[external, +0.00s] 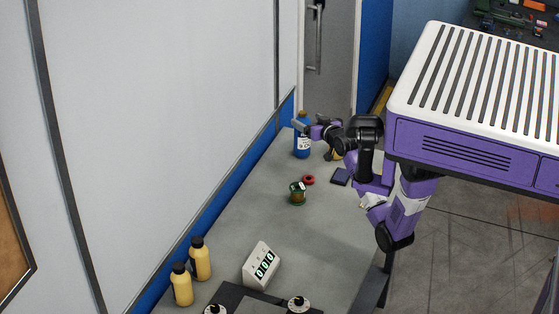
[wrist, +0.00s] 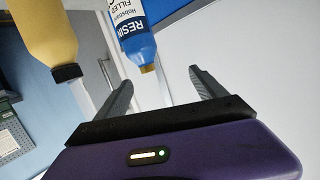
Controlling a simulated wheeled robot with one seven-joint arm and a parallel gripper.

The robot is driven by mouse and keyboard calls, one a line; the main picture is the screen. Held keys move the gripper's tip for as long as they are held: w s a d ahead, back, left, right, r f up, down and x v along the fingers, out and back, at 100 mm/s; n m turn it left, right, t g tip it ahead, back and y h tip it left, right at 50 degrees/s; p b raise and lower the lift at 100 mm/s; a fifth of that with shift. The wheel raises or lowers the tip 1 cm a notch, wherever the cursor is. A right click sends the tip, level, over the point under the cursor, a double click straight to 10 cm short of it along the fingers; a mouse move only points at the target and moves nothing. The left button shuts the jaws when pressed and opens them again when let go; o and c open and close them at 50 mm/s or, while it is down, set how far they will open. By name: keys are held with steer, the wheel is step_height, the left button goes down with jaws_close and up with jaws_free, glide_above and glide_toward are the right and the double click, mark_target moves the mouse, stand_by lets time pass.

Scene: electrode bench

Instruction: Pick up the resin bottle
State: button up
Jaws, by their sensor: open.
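The resin bottle (external: 302,148) is blue with a white label and stands upright at the far end of the grey bench. In the wrist view the resin bottle (wrist: 134,38) appears upside down, its "RESIN" label readable and its orange-brown tip pointing down the picture. My gripper (external: 308,127) is at the bottle's upper part in the external view and overlaps it there. In the wrist view my gripper (wrist: 159,78) has its two dark fingers spread wide, with the bottle's tip showing between them, nearer the left finger. I cannot tell whether a finger touches the bottle.
A yellow bottle (wrist: 45,30) with a black cap is beside the resin bottle in the wrist view. On the bench are a green-and-copper coil (external: 298,194), a red ring (external: 309,180), a dark flat pad (external: 341,177), a display box (external: 261,265) and two yellow bottles (external: 200,260).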

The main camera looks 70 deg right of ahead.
steer(key=s+d+r+g+y, duration=0.1)
steer(key=s+d+r+g, duration=0.15)
steer(key=d, duration=0.45)
steer(key=s+d+r+g+y, duration=0.1)
steer(key=s+d+g, duration=0.15)
steer(key=d, duration=0.45)
steer(key=s+a+f+g+y, duration=0.1)
steer(key=f, duration=0.1)
steer(key=s+a+f+g+y, duration=0.1)
steer(key=s+a+f, duration=0.1)
steer(key=f, duration=0.1)
steer(key=s+a+f+m+g+y, duration=0.1)
steer(key=a+f+g, duration=0.1)
steer(key=shift+s+a+f+y+p, duration=0.15)
steer(key=shift+s+f+y+p, duration=0.15)
steer(key=shift+y, duration=0.1)
steer(key=shift+f, duration=0.3)
steer(key=shift+p+x, duration=0.75)
steer(key=shift+x, duration=2.8)
steer(key=shift+w, duration=0.2)
jaws_close()
steer(key=shift+r, duration=0.1)
